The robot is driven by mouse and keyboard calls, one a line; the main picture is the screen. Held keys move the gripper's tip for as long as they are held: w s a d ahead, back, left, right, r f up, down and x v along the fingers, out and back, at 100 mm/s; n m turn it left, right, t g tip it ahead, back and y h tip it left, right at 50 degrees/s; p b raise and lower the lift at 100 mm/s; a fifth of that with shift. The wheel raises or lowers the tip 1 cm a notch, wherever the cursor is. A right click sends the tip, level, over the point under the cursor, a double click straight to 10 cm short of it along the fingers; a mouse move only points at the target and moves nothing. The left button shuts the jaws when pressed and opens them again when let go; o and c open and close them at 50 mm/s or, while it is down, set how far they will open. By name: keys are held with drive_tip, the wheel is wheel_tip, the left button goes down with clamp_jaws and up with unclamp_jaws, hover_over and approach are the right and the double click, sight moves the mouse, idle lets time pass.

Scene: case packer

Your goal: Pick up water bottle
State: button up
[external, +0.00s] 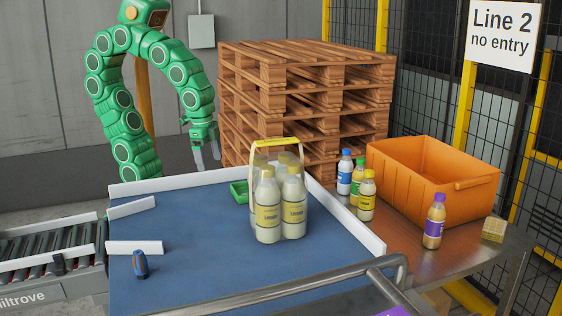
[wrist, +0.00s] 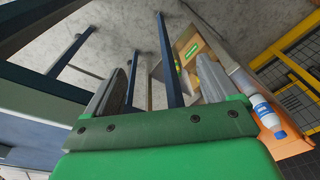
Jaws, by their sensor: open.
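The water bottle (external: 345,172), with a blue cap and a blue-and-white label, stands upright on the metal side table, left of the orange crate, in the external view. A bottle with a blue-and-white label, which looks like the same one, shows at the right of the wrist view (wrist: 264,112). My gripper (external: 207,157) hangs fingers down by the pallet stack, beyond the blue table's far edge and well left of the bottle. In the wrist view my gripper (wrist: 160,82) is open, with nothing between its fingers.
Green-capped (external: 357,180) and yellow-capped (external: 367,196) bottles stand close beside the water bottle. A purple-capped bottle (external: 434,222) stands in front of the orange crate (external: 410,190). A carrier of lemon bottles (external: 268,215) stands on the blue table (external: 190,235). Wooden pallets (external: 300,85) rise behind.

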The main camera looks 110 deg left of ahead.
drive_tip(key=w+a+r+n+t+y, duration=0.1)
drive_tip(key=w+a+r+t, duration=0.3)
drive_tip(key=w+r, duration=0.7)
drive_tip(key=w+a+r+t, duration=0.3)
drive_tip(key=w+r+t, duration=0.35)
drive_tip(key=w, duration=0.75)
drive_tip(key=w+a+r+n+t+y, duration=0.1)
drive_tip(key=w+a+r+t, duration=0.25)
drive_tip(key=w+r, duration=0.8)
drive_tip(key=n+g+y, duration=0.2)
drive_tip(key=n+y, duration=0.1)
drive_tip(key=n, duration=2.7)
hover_over(350, 166)
drive_tip(key=s+d, duration=0.2)
drive_tip(key=d, duration=0.1)
wheel_tip(350, 166, down, 27)
drive_tip(key=s+f+n, duration=0.1)
drive_tip(key=f+n, duration=0.2)
drive_tip(key=s+a+f+n+g+y, duration=0.1)
drive_tip(key=s+f+n, duration=0.1)
drive_tip(key=f+n, duration=0.1)
drive_tip(key=s+f+n, duration=0.1)
drive_tip(key=f+n, duration=0.2)
drive_tip(key=n, duration=0.1)
drive_tip(key=shift+s+a+f+g+y, duration=0.2)
drive_tip(key=shift+a+g+y, duration=0.2)
drive_tip(key=shift+x, duration=3.3)
drive_tip(key=shift+w+a+f, duration=0.3)
drive_tip(key=shift+w+a, duration=0.05)
drive_tip(key=shift+a, duration=0.1)
